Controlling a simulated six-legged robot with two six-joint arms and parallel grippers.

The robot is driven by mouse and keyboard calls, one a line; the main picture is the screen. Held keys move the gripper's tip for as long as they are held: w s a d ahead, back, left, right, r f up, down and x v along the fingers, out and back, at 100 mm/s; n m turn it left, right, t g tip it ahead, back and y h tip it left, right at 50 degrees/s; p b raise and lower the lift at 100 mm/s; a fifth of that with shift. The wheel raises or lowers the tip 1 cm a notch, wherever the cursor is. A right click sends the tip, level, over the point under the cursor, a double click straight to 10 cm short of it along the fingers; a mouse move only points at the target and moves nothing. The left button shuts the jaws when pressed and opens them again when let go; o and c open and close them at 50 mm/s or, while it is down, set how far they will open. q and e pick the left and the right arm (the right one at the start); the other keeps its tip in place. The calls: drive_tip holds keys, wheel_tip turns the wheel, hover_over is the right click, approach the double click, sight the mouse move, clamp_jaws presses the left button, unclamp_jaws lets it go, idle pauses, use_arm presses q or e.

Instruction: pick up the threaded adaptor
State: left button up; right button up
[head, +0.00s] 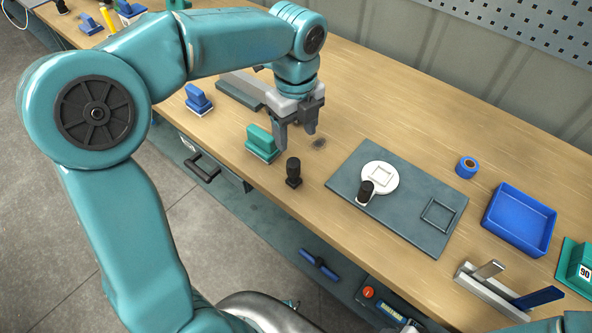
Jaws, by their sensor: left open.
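A small black upright piece (293,172) with a rounded top and squarish foot stands on the bench near its front edge; it looks like the threaded adaptor, but I cannot see a thread. A similar black cylinder (366,190) stands at the edge of a white round plate (381,174) on a grey mat (408,228). My left gripper (297,132) is open and empty, pointing down above the bench. In the picture it is just above the black piece and apart from it. My right gripper is not in view.
A green block (262,142) sits close left of the gripper, with a blue one (198,100) farther left. A blue tray (520,220), blue tape roll (466,167) and slotted holder (500,290) lie right. The bench's back middle is clear.

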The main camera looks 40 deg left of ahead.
sight(293, 161)
use_arm(q)
drive_tip(key=f, duration=0.3)
drive_tip(key=shift+s+f, duration=0.2)
drive_tip(key=shift+f, duration=0.05)
drive_tip(key=shift+s+f, duration=0.25)
wheel_tip(293, 161, down, 4)
drive_tip(key=shift+a+f+b, duration=0.15)
drive_tip(key=shift+f+b, duration=0.05)
drive_tip(key=shift+b, duration=0.15)
drive_tip(key=shift+s+f, duration=0.1)
drive_tip(key=shift+f, duration=0.3)
drive_tip(key=shift+w+f, duration=0.2)
drive_tip(key=shift+f, duration=0.1)
drive_tip(key=shift+s+r, duration=0.1)
drive_tip(key=shift+s, duration=0.05)
drive_tip(key=c, duration=1.1)
